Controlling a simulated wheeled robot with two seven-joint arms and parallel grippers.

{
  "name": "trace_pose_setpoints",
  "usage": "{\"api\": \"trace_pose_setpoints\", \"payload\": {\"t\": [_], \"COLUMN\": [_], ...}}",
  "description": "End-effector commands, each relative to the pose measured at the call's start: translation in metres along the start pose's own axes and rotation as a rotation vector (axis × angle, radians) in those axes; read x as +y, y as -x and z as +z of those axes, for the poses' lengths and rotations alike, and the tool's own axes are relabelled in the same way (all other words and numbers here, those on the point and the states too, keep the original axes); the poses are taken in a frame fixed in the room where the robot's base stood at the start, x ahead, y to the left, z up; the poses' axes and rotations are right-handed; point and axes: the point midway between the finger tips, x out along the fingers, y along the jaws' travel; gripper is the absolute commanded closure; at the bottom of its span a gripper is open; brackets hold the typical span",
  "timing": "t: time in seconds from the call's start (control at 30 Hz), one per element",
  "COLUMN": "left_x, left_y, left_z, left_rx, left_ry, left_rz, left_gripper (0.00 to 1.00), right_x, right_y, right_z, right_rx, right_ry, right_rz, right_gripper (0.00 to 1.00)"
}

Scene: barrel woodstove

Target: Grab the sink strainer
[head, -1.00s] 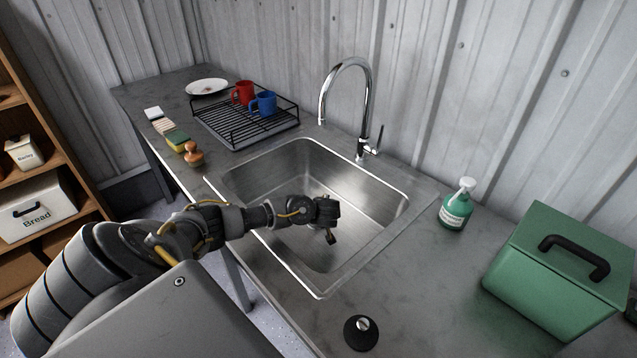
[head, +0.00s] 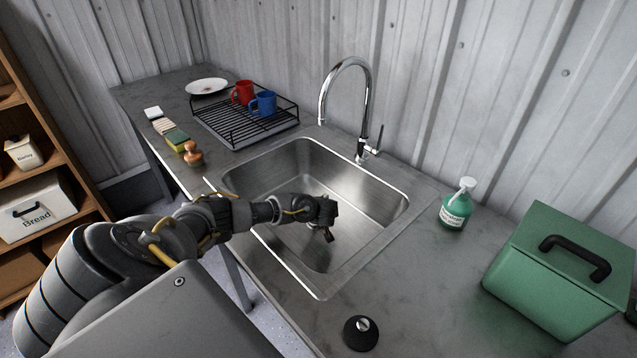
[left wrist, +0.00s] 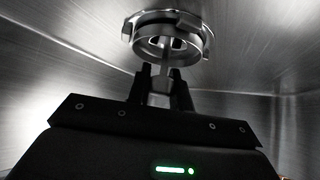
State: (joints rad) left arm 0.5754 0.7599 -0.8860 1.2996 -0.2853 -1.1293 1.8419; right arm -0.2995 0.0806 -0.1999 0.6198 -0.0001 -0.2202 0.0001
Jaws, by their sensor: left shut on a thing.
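The sink strainer (left wrist: 168,38) is a round metal basket with a rim and a central post, seen at the top of the left wrist view. My left gripper (left wrist: 160,88) is shut on its post, with the two dark fingers on either side of it. In the head view my left gripper (head: 328,236) points down inside the steel sink (head: 376,188). The strainer is hidden there by the gripper and arm. Whether it still touches the sink's floor I cannot tell. My right gripper is not in view.
The tall chrome faucet (head: 322,95) stands behind the sink. A dish rack (head: 222,128) with mugs is at the back left. A soap bottle (head: 456,208), a green box (head: 545,275) and a black stopper (head: 352,340) stand on the counter to the right and front.

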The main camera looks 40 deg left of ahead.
Motion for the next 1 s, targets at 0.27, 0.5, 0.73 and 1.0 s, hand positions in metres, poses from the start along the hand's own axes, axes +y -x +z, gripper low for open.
{"api": "trace_pose_setpoints", "payload": {"t": [0.27,0.5,0.73,1.0], "left_x": [0.000,0.001,0.000,0.000], "left_y": [0.003,0.025,0.054,0.070], "left_z": [-0.003,-0.024,-0.054,-0.070], "left_rx": [0.000,-0.001,-0.001,-0.001], "left_ry": [0.002,0.003,0.003,0.000], "left_rz": [0.001,0.003,0.002,0.000], "left_gripper": [1.00,1.00,1.00,1.00], "right_x": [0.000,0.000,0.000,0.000], "right_y": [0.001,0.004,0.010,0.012], "right_z": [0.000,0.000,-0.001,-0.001], "right_rx": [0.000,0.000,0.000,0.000], "right_ry": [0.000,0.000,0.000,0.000], "right_rz": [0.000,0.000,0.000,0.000], "right_gripper": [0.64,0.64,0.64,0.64]}}
